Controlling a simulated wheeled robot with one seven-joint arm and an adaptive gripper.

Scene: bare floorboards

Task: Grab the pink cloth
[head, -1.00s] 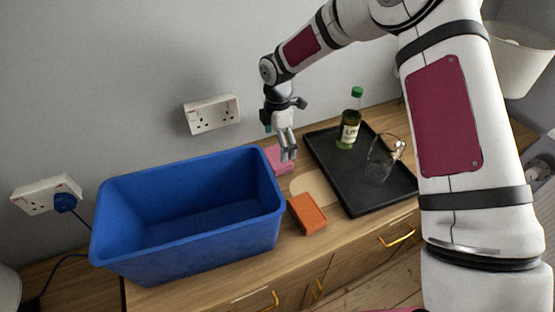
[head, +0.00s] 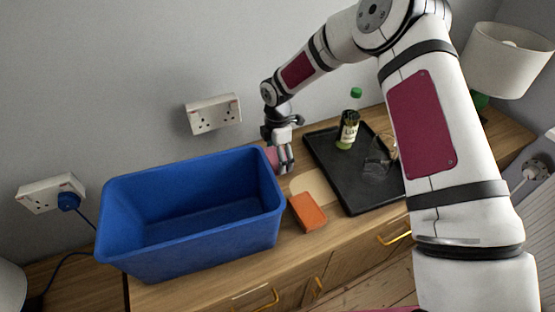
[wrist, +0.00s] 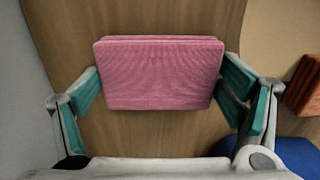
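The pink cloth (wrist: 162,75) is a folded block with a ribbed top, lying on the wooden cabinet top. In the head view only a small part of the cloth (head: 271,155) shows, beside the blue bin and behind my gripper (head: 284,165). In the wrist view my gripper (wrist: 165,88) is open, with its teal-padded fingers on the left and right sides of the cloth. The fingertips are close to the cloth's sides; I cannot tell whether they touch it.
A blue bin (head: 190,258) stands just left of the cloth. An orange block (head: 308,212) lies in front. A black tray (head: 358,198) to the right holds a green-capped bottle (head: 348,128) and a clear glass (head: 379,158). The wall (head: 150,60) with sockets is close behind.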

